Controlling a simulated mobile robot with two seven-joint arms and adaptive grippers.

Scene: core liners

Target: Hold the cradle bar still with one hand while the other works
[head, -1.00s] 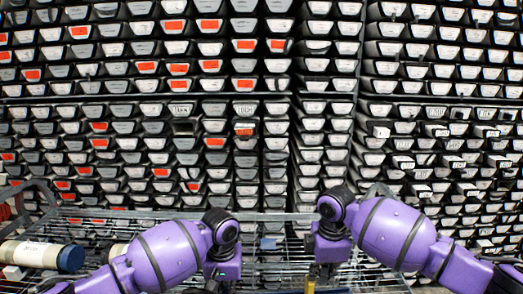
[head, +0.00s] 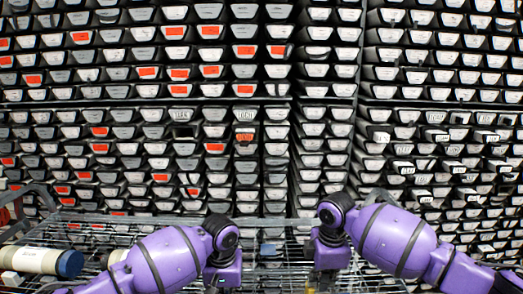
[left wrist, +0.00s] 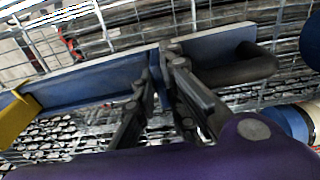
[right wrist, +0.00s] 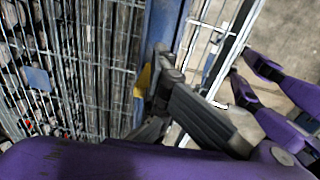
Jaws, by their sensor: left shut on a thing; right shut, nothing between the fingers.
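The cradle bar is a long blue bar (left wrist: 95,85) in the left wrist view, with a dark rounded handle (left wrist: 240,68) at its right end and a yellow piece (left wrist: 15,118) at the left. My left gripper (left wrist: 163,62) is shut on the bar beside the handle. In the right wrist view the blue bar (right wrist: 164,25) runs up from the fingers, with the yellow piece (right wrist: 143,80) beside it. My right gripper (right wrist: 162,75) is shut and empty close to the bar; I cannot tell whether it touches. In the head view both fingertips are largely cut off by the bottom edge.
A wire-mesh cart (head: 110,225) spans the front. A cream core liner (head: 30,260) with a blue cap lies at its left. Behind stands a tall wall of racked trays (head: 240,90), some with orange labels. Bare floor (right wrist: 290,40) shows in the right wrist view.

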